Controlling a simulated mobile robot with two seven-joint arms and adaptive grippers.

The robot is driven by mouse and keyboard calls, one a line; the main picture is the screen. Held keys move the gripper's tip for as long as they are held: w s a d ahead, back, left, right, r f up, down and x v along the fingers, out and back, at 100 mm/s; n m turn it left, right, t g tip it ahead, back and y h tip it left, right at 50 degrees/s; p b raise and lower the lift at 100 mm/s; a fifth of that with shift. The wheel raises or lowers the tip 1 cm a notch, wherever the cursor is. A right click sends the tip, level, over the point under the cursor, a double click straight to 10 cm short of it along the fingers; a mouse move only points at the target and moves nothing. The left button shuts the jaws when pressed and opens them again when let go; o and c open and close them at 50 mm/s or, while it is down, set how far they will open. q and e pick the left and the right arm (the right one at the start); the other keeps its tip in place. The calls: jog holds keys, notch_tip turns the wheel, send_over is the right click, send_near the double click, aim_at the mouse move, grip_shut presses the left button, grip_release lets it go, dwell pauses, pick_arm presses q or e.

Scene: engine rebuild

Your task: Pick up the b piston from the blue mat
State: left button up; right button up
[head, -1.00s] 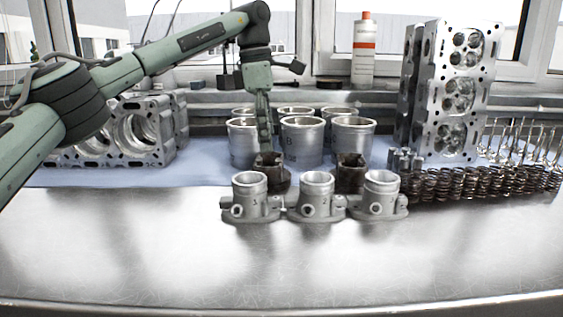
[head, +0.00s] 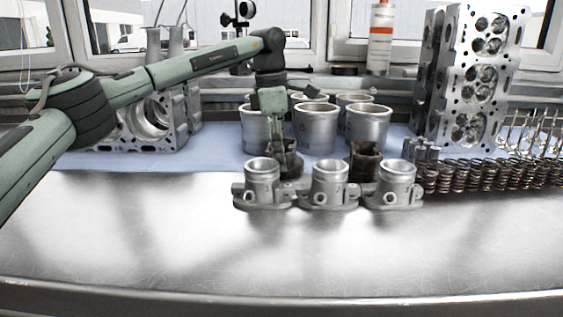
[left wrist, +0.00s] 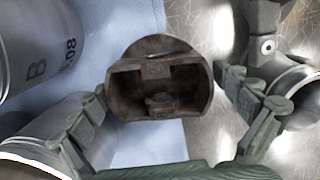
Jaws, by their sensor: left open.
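A dark brown piston (head: 291,167) stands on the blue mat (head: 215,145) behind the left throttle-body-like casting. In the left wrist view this piston (left wrist: 158,85) shows its hollow side and an inner boss. My left gripper (head: 284,152) is pointing down at it; in the left wrist view the open fingers (left wrist: 160,90) are on either side of it, with gaps visible. A second brown piston (head: 364,163) stands farther right. I cannot read a letter on either piston, so which is b is unclear. My right gripper is not in view.
Several silver cylinder liners (head: 316,128) stand close behind; one liner (left wrist: 38,50) reads "B" and "08". A row of grey castings (head: 330,188) stands in front. Springs (head: 490,177) and a cylinder head (head: 470,80) are at right. The metal bench front is clear.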

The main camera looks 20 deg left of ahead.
pick_arm(q)
jog(key=shift+c, duration=0.5)
jog(key=c, duration=1.2)
jog(key=shift+c, duration=0.8)
jog(key=shift+r, duration=0.1)
